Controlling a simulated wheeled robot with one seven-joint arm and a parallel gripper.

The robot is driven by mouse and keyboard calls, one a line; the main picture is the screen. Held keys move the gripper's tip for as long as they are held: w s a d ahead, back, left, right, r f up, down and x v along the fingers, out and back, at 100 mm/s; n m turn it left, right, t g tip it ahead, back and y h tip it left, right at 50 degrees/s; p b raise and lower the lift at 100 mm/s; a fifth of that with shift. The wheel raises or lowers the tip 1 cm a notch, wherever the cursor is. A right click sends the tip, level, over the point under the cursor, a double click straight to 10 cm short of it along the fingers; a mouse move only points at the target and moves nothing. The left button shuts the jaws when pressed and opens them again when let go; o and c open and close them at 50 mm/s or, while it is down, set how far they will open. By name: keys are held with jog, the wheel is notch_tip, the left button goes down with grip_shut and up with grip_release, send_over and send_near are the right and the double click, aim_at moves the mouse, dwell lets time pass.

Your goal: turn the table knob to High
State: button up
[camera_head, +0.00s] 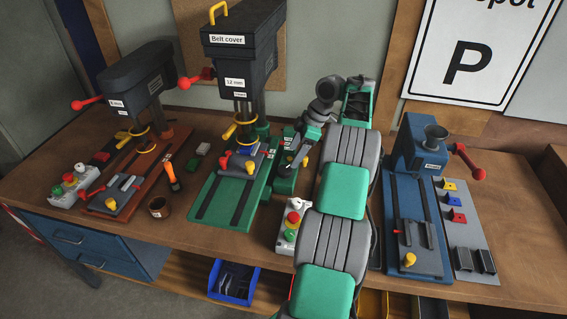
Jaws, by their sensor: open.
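The middle drill press (240,60) is black with a green base (216,206), a "Belt cover" label and a "12 mm" label. A green housing (284,184) with a dark dial area and small white and red labels stands against the right side of its base. The knob there and its setting are too small to read. My gripper (299,155) is at the end of my grey and green arm, pointing down close over this housing. It is open, with nothing visible between the fingers. I cannot tell whether it touches the knob, as its fingers blend with the dark parts.
A smaller drill press (140,80) on a brown base stands left. A blue press (420,150) stands right of my arm. A button box (291,226) is in front of the housing, partly beside my arm. A brown cup (158,208) and orange-handled tool (171,175) lie left.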

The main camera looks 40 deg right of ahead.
aim_at(286, 169)
jog(key=b+x, duration=0.2)
jog(key=x, duration=0.5)
jog(key=shift+a+b, duration=0.15)
jog(key=shift+b, duration=0.15)
jog(key=c, duration=1.4)
jog(key=shift+o, duration=0.2)
jog(key=shift+f+m+b, duration=0.2)
jog(key=shift+m+b, duration=0.2)
jog(key=shift+b, duration=0.3)
jog(key=m+h+b, duration=0.1)
jog(key=m+b, duration=0.1)
jog(key=b, duration=0.1)
jog(key=shift+a+f+m+t+b, duration=0.1)
jog(key=shift+f+m+t+b, duration=0.05)
jog(key=shift+m+t+b, duration=0.2)
jog(key=m+h+b, duration=0.1)
jog(key=m+b, duration=0.1)
jog(key=m, duration=0.1)
jog(key=m+t+h+b, duration=0.1)
jog(key=m+b, duration=0.2)
jog(key=shift+s+a, duration=0.1)
jog(key=shift+a, duration=0.05)
jog(key=shift+r+m+h+b, duration=0.25)
jog(key=shift+m+h+b, duration=0.35)
jog(key=shift+m, duration=0.45)
